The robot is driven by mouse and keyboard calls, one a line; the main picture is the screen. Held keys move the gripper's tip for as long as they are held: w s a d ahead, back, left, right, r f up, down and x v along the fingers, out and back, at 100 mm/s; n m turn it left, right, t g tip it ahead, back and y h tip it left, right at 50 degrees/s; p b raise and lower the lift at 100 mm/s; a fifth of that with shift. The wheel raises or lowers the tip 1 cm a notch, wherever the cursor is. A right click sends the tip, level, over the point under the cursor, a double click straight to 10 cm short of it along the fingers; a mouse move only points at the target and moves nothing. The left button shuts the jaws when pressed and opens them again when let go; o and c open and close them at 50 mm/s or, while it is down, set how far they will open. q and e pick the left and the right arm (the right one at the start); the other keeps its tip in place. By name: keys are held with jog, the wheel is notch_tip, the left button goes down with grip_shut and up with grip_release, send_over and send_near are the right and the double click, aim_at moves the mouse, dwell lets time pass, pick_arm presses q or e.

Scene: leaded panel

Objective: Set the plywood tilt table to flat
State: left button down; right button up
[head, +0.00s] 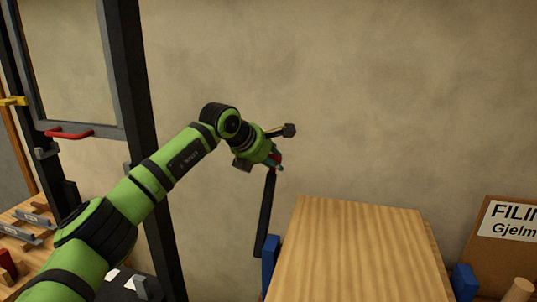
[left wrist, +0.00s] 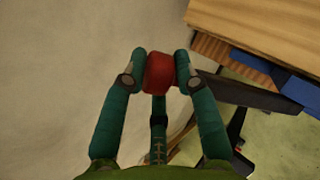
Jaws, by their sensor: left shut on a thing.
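The plywood tilt table (head: 352,250) stands right of centre in the head view, its pale striped board facing up toward me. I cannot tell its exact slope. Blue brackets (head: 270,262) flank it. A dark lever (head: 265,215) rises along its left side and ends in a red knob (left wrist: 159,73). My left gripper (head: 276,159) is at the lever's top, its green fingers (left wrist: 158,78) shut around the knob. In the left wrist view the board's edge (left wrist: 265,40) and the dark lever (left wrist: 245,92) show at right. My right gripper is not in view.
A dark upright post (head: 137,130) and a frame with a red handle (head: 68,133) stand at the left. A workbench with metal parts (head: 30,225) is at lower left. A board with a white sign (head: 515,222) is at far right. A plain wall lies behind.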

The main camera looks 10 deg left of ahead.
pick_arm(q)
jog(key=shift+w+d+r+t, duration=0.15)
jog(key=shift+w+r+t, duration=0.2)
jog(key=shift+w, duration=0.3)
jog(key=c, duration=1.4)
grip_release()
jog(key=o, duration=0.6)
jog(key=shift+w, duration=0.15)
jog(key=shift+x, duration=0.9)
jog(key=shift+s, duration=0.3)
jog(key=v, duration=1.1)
jog(key=shift+r, duration=0.4)
